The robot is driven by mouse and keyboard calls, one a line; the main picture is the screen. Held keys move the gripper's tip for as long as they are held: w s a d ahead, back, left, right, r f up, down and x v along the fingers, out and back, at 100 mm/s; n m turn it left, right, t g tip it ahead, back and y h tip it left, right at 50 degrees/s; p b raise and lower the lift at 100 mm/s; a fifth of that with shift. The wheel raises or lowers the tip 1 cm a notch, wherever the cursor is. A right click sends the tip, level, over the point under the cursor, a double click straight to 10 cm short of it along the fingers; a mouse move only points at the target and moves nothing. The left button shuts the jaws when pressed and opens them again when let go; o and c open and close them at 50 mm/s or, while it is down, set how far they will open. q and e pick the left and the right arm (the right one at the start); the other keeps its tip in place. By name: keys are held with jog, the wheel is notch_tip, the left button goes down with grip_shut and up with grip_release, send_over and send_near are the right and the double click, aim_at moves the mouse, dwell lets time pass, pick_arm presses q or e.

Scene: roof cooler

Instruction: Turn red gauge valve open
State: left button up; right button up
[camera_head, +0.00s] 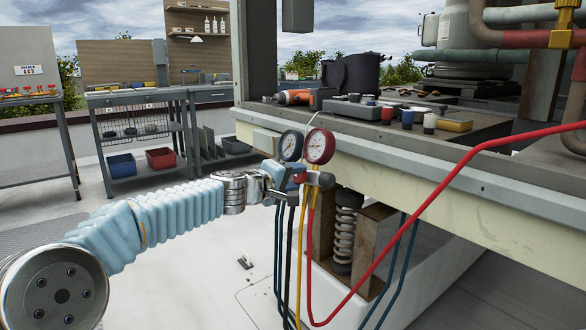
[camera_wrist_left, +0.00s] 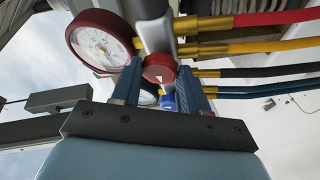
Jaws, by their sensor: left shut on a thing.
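My left gripper (camera_head: 285,180) is at the manifold body, just below the gauges. In the left wrist view, the red valve knob (camera_wrist_left: 159,68) sits between the two blue fingers, which are closed on it. A blue knob (camera_wrist_left: 168,102) lies behind it. The red gauge also shows in the left wrist view (camera_wrist_left: 100,42). The knob's turn angle cannot be told. My right gripper is out of view.
A spring mount (camera_head: 344,235) stands below the unit. Tools and small cans lie on the unit's ledge (camera_head: 400,140). Workbenches (camera_head: 150,95) stand back left.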

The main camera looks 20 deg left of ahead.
pick_arm(q)
jog(key=shift+n+p, duration=0.75)
jog(key=shift+n, duration=0.05)
jog(key=o, duration=1.1)
jog(key=shift+c, duration=0.2)
jog(key=b+v, duration=0.1)
jog(key=v, duration=1.2)
jog(key=shift+s+r, duration=0.35)
jog(key=shift+s, duration=0.05)
